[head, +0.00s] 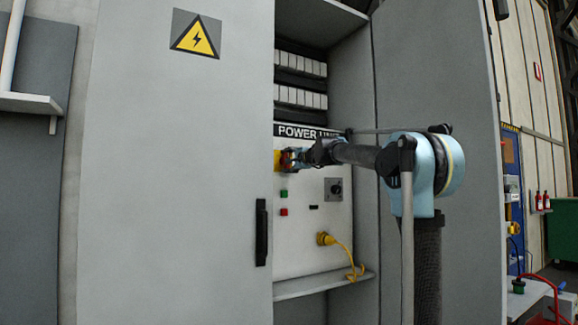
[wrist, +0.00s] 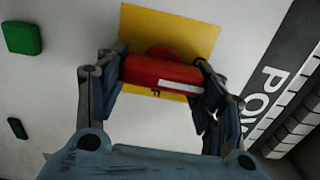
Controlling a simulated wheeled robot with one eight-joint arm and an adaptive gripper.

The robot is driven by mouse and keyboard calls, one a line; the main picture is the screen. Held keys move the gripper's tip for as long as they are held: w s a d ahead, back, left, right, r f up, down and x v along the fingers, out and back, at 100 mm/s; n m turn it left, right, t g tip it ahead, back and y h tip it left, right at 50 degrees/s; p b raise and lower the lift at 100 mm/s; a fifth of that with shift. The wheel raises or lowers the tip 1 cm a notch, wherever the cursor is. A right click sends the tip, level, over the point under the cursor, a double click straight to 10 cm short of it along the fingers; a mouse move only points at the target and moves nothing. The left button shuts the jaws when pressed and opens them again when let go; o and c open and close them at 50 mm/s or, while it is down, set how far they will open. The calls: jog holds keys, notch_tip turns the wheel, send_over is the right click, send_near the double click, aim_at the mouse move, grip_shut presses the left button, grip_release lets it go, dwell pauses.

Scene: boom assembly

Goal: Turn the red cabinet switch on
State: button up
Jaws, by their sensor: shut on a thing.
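The red cabinet switch (wrist: 165,74) shows in the wrist view as a red handle with a white stripe, in front of a yellow plate (wrist: 192,28). My gripper (wrist: 163,85) has its two fingers on either side of the red handle, shut on it. In the head view my gripper (head: 300,158) is at the panel inside the open cabinet and mostly hides the switch. Part of the yellow plate (head: 277,160) shows at its left.
A yellow plug (head: 325,238) with a cable hangs lower. A cabinet door (head: 170,180) stands at the left.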

jog(key=shift+d+f, duration=0.1)
jog(key=shift+d, duration=0.05)
jog(key=o, duration=1)
jog(key=shift+w+f, duration=0.1)
jog(key=shift+w, duration=0.05)
jog(key=shift+o, duration=0.2)
jog(key=v, duration=1.2)
